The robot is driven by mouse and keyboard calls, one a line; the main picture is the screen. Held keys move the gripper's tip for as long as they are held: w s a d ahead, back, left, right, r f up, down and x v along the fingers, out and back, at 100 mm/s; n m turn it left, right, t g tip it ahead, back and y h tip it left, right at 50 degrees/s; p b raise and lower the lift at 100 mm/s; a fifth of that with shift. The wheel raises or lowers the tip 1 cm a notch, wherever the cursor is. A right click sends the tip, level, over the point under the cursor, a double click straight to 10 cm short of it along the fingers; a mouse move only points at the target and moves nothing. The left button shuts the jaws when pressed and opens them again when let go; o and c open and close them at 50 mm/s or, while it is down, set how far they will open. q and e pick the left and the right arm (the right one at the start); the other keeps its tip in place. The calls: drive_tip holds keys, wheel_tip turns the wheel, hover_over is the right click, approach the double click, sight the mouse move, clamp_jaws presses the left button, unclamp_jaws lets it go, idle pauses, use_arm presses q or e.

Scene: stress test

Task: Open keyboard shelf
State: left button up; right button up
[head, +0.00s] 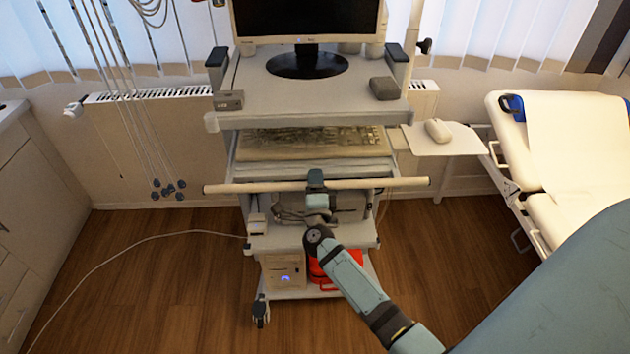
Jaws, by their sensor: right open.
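The medical cart stands in the middle of the head view. Its keyboard shelf (240,171) sits below the top shelf, with a worn-looking keyboard (300,142) on it, partly under the top shelf's front edge. A long pale horizontal bar (245,187) runs across the cart's front, just below the keyboard shelf. My right arm comes in from the lower right. My right gripper (316,177) is open at the middle of the bar and hides a short part of it. I cannot tell whether its fingers are around the bar or touch it. My left gripper is not in view.
A monitor (307,62) stands on the top shelf (290,105). A side tray (445,147) with a white mouse (438,130) juts out right. An examination bed (545,125) stands further right, cabinets (40,200) left. A cable (130,243) crosses the otherwise clear floor at left.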

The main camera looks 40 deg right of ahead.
drive_tip(key=shift+w+d+r, duration=0.1)
drive_tip(key=shift+w+d, duration=0.15)
drive_tip(key=shift+w, duration=0.1)
drive_tip(key=shift+c, duration=0.5)
clamp_jaws()
drive_tip(key=shift+s, duration=0.15)
